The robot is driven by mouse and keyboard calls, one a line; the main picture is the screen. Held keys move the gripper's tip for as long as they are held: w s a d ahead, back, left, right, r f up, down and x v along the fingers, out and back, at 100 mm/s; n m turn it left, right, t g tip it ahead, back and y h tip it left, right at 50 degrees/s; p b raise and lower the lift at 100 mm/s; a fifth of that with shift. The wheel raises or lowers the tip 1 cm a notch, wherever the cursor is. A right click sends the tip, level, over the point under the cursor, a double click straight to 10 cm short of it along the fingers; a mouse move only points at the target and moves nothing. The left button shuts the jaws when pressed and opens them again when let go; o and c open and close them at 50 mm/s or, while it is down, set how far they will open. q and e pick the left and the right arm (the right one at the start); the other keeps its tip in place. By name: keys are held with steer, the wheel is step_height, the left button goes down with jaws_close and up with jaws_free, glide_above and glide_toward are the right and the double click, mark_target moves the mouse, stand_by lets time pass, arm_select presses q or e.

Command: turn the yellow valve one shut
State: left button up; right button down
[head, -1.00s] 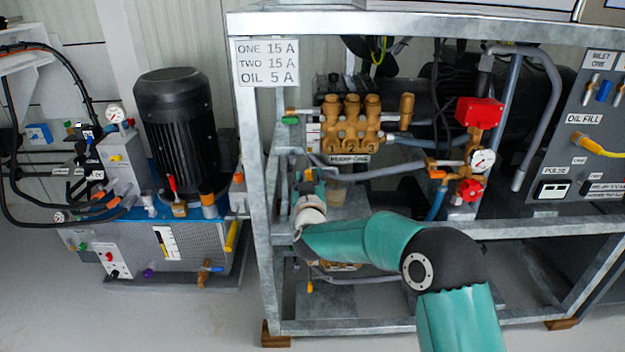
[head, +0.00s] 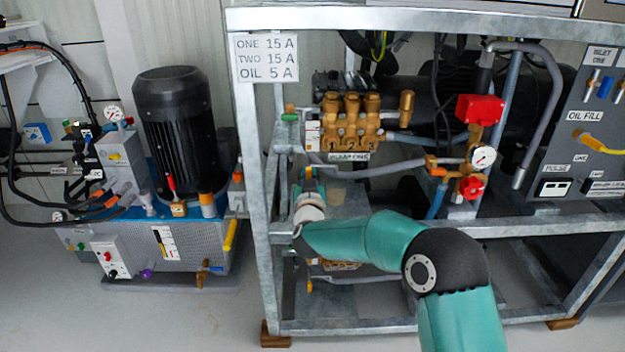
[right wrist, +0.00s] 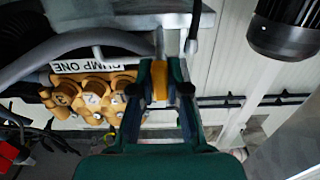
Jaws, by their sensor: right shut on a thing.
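The yellow valve handle (right wrist: 160,75) shows in the right wrist view as a yellow bar between my two fingers. My right gripper (right wrist: 160,92) is shut on it, one dark finger on each side. In the head view my right gripper (head: 308,182) is inside the left end of the frame, below and left of the brass pump, with a bit of yellow at its tip. The fingers hide much of the handle, and the valve body cannot be made out clearly. My left gripper is not in view.
The brass pump (head: 352,122) with its PUMP ONE label (right wrist: 95,66) is close by. A grey pipe (head: 385,170) runs right of the gripper. The galvanized frame post (head: 262,200) stands just left. A black motor (head: 175,130) stands farther left.

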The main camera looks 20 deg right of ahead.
steer(key=c, duration=1.1)
jaws_free()
steer(key=shift+c, duration=0.2)
steer(key=v, duration=1.2)
